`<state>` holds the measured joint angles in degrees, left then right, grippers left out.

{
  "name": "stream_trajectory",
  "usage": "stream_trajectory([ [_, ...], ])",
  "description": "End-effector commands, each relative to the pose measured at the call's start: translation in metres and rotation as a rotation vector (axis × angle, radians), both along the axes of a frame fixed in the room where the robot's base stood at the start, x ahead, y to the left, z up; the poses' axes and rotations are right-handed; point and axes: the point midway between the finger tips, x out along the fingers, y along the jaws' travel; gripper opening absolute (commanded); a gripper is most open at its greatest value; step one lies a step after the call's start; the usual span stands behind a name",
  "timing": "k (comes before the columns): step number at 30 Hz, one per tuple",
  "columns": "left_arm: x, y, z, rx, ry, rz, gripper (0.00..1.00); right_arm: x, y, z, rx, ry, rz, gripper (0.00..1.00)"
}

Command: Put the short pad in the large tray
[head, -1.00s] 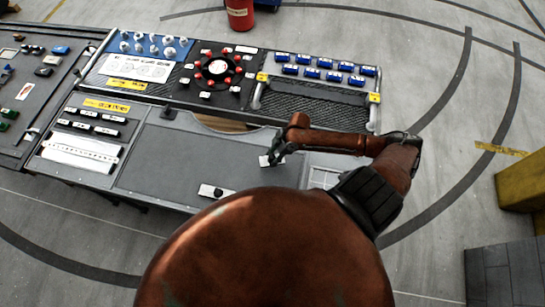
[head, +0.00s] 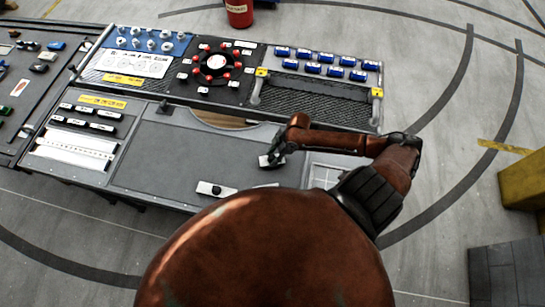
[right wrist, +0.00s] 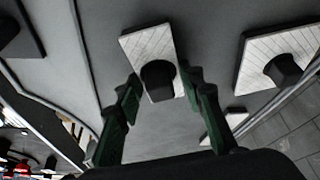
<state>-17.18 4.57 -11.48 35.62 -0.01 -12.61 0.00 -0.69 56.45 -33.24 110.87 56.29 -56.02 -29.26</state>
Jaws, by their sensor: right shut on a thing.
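My right gripper (head: 270,161) is over the grey worktop in the head view. In the right wrist view its green fingers (right wrist: 159,86) are shut on the black knob of a short white pad (right wrist: 145,43). In the head view this pad is mostly hidden by the gripper; only a small pale bit shows. I cannot tell whether it touches the surface. A dark mesh tray (head: 318,101) with side handles and yellow labels lies behind the arm; it may be the large tray. My left gripper is not in view.
Another white pad with a black knob (head: 215,189) lies to the left; a similar pad (right wrist: 280,65) shows at right in the wrist view. A white ruled tray (head: 75,152) is at left.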

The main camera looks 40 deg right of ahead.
Motion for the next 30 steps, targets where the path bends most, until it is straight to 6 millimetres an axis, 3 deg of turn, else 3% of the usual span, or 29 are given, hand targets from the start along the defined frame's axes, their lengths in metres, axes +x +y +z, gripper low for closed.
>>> stream_trajectory([
  [13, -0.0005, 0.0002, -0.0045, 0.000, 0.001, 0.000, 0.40, 0.0004, 0.0001, -0.0092, 0.000, -0.001, 0.000, 0.08],
  [14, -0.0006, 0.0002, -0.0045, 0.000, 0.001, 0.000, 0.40, 0.0005, 0.0000, -0.0093, 0.000, -0.001, 0.000, 0.36],
  [22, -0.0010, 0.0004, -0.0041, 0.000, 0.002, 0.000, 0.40, 0.0003, 0.0001, -0.0087, 0.000, 0.000, 0.000, 0.55],
  [30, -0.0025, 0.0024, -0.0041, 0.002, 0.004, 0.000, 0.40, 0.0001, -0.0001, -0.0086, 0.000, 0.000, 0.000, 0.56],
])
